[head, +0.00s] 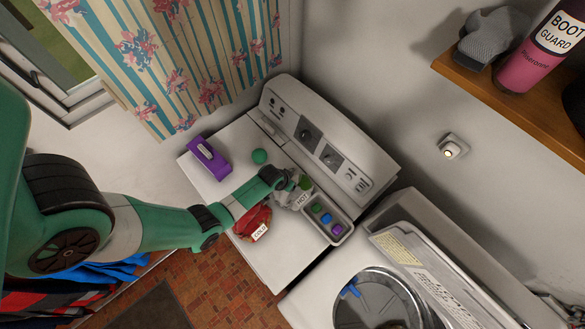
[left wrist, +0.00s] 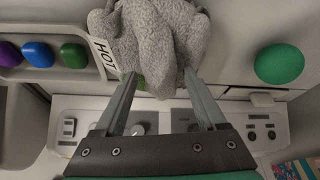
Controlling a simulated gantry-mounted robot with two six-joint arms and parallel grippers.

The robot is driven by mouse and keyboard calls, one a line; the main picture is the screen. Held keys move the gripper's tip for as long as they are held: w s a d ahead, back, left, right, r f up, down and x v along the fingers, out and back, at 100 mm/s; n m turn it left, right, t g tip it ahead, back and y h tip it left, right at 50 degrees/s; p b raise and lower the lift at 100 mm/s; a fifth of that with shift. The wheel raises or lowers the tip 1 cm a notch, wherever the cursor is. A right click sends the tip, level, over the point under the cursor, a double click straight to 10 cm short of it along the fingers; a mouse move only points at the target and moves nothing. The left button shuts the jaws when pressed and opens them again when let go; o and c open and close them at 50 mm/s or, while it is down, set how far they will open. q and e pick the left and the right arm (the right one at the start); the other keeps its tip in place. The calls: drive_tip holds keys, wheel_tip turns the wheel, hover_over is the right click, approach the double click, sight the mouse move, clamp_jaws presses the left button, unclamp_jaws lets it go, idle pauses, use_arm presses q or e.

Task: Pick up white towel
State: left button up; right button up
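In the left wrist view the towel (left wrist: 158,40) fills the top middle and runs out of the frame. My left gripper (head: 297,186) is at the towel. In the left wrist view its fingers (left wrist: 159,73) are spread apart, with the tips on either side of a bunched part of the towel. The right tip looks close to the cloth; contact is unclear. My right gripper is not in view.
A pale tray (head: 341,238) holds green, blue and purple pods. The control panel (head: 325,140) rises behind. An open washer (head: 376,295) stands right.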

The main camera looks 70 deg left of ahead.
use_arm(q)
clamp_jaws()
idle(1.2)
